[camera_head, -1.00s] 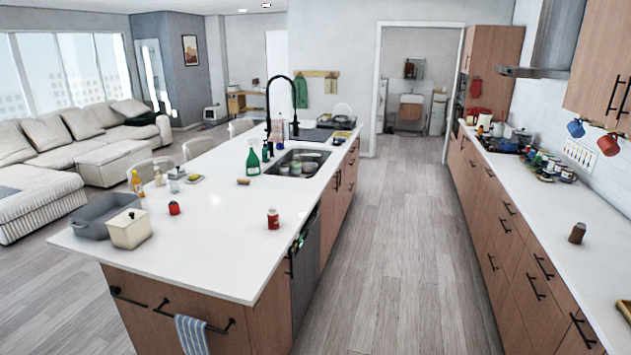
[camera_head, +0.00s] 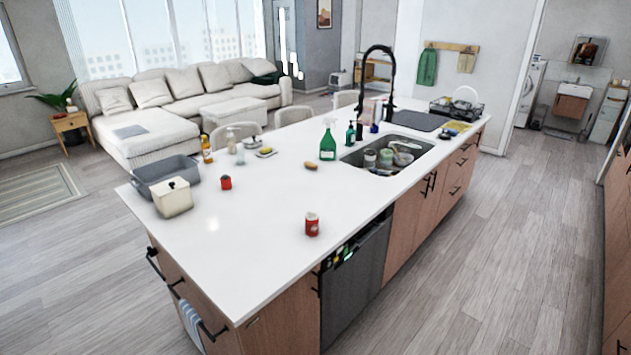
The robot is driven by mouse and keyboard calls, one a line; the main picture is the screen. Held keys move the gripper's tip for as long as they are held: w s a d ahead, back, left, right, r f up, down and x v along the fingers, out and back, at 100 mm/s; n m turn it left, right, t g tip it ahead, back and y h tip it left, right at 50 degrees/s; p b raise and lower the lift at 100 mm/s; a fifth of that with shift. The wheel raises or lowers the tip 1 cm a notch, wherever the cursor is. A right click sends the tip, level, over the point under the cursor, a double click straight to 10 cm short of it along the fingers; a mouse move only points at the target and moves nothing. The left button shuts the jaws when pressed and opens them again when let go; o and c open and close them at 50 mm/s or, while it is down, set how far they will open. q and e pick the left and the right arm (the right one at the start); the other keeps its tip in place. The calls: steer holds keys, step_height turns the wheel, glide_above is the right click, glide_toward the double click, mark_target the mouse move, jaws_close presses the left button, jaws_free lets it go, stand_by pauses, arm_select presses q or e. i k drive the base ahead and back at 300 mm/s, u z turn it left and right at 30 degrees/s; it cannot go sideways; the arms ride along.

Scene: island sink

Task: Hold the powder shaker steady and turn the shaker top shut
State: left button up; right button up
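A small red can with a white mark (camera_head: 312,225) stands upright near the right edge of the white island top; it looks like the powder shaker. A smaller red piece (camera_head: 226,183) sits apart from it, farther back and to the left; it may be the shaker top, but it is too small to tell. Whether the can's top is open or shut cannot be made out. Neither of my grippers is in view.
The island top (camera_head: 240,260) is clear around the red can. A grey basin (camera_head: 160,172) and a cream lidded box (camera_head: 173,198) stand at its left. A green spray bottle (camera_head: 328,142) stands beside the sink (camera_head: 352,159). Open floor (camera_head: 480,260) lies right of the island.

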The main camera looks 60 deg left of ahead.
mark_target(310, 215)
steer(key=u, duration=0.6)
steer(key=i, duration=0.9)
steer(key=u, duration=0.95)
